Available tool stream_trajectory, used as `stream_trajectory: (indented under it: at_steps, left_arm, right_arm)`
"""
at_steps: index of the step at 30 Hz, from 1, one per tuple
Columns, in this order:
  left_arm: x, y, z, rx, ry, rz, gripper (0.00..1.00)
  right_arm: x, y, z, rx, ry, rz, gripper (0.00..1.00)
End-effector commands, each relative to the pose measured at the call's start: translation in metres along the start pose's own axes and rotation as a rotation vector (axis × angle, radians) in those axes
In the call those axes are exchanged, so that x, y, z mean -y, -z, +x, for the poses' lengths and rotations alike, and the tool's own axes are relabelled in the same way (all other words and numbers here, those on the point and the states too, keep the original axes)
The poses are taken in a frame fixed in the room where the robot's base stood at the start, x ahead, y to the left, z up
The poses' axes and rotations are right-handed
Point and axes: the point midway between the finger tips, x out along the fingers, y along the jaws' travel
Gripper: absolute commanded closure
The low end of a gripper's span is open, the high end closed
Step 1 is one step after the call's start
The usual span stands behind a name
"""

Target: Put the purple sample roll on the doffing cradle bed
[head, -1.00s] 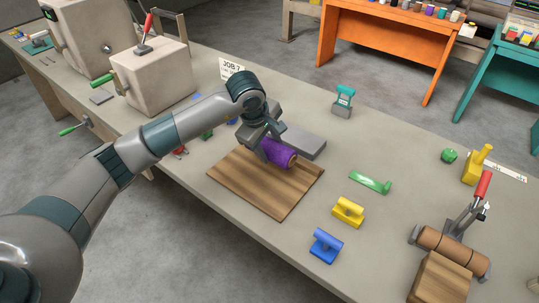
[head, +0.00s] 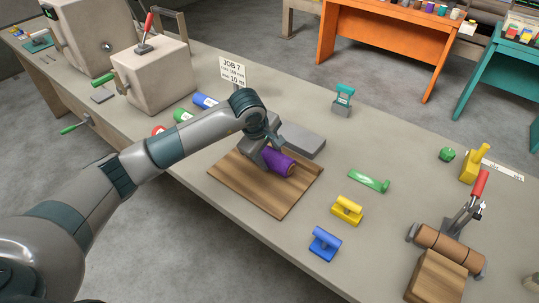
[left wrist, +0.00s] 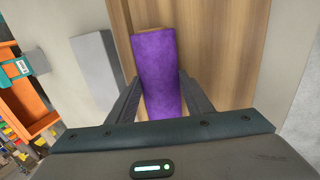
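The purple sample roll (head: 280,162) lies along my left gripper (head: 268,148), over the brown wooden board in the middle of the bench. In the left wrist view the roll (left wrist: 155,70) sits between the two fingers (left wrist: 160,82), which close on both its sides. It is at or just above the board; any small gap underneath is hidden. A wooden block (head: 438,280) with a brown roller (head: 450,246) and a red-handled lever stands at the lower right; I cannot tell whether this or the board is the doffing cradle bed. My right gripper is not in view.
A grey slab (head: 302,140) lies behind the wooden board (head: 285,205). Green (head: 369,181), yellow (head: 347,209) and blue (head: 325,244) pieces stand to its right. Blue (head: 205,101) and green (head: 182,115) rolls lie behind my arm, near the JOB sign (head: 233,72).

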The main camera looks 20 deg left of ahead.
Motion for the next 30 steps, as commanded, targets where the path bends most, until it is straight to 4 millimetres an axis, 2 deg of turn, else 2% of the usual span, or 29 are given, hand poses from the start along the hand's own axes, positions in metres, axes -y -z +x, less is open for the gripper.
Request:
stream_trajectory:
  at_steps: [1,2,16,20,24,27,30]
  left_arm:
    - [0.0,0.0,0.0,0.0,0.0,0.0,0.42]
    - [0.0,0.0,0.0,0.0,0.0,0.0,0.35]
    - [-0.001,0.0,-0.004,0.0,0.0,0.0,0.35]
    - [-0.001,0.001,-0.017,0.0,-0.003,0.001,0.35]
    - [-0.001,0.001,-0.04,-0.001,-0.004,0.002,0.35]
    - [-0.001,0.001,-0.058,-0.002,-0.004,0.002,0.35]
    - [-0.001,0.001,-0.076,-0.001,-0.004,0.001,0.35]
  right_arm:
    - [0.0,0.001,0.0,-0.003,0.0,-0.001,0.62]
    - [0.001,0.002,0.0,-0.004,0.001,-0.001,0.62]
    - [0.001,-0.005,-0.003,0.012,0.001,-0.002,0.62]
    - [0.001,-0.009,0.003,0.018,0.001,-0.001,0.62]
    - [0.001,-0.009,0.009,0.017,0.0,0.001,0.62]
    - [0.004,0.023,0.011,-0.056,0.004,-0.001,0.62]
    - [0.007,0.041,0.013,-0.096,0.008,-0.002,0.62]
